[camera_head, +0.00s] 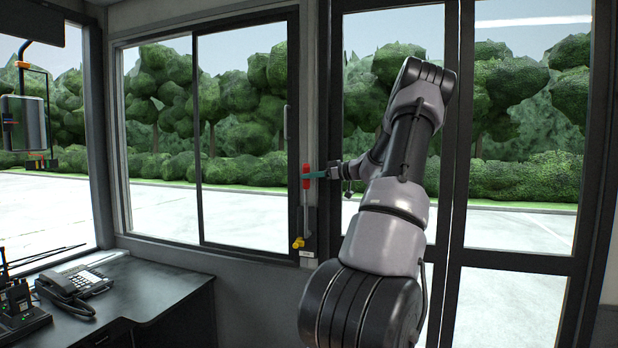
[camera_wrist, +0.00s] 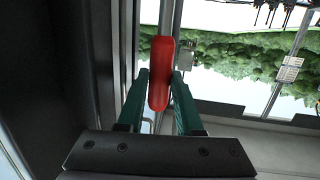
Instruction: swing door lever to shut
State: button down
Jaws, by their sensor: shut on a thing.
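The door lever has a red handle (camera_head: 306,176) on a thin grey rod (camera_head: 306,215) that rises from a yellow base (camera_head: 298,243) on the post between the window and the glass doors. The lever stands upright in the head view. My gripper (camera_head: 315,175) reaches it from the right with green fingers. In the wrist view the red handle (camera_wrist: 161,74) sits between the two green fingertips of my gripper (camera_wrist: 160,82), which are shut on it. The double glass door (camera_head: 455,200) to the right appears closed, partly hidden behind my arm.
A sliding window (camera_head: 200,140) is left of the lever. A mirror (camera_head: 24,122) hangs at the far left. A small label (camera_head: 307,254) lies beneath the lever base.

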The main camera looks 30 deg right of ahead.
jog(key=shift+s+d+f, duration=0.1)
jog(key=shift+d+f, duration=0.1)
jog(key=c, duration=0.6)
grip_release()
jog(key=shift+o, duration=0.2)
jog(key=v, duration=1)
jog(key=shift+s, duration=0.35)
jog(key=shift+d+r, duration=0.1)
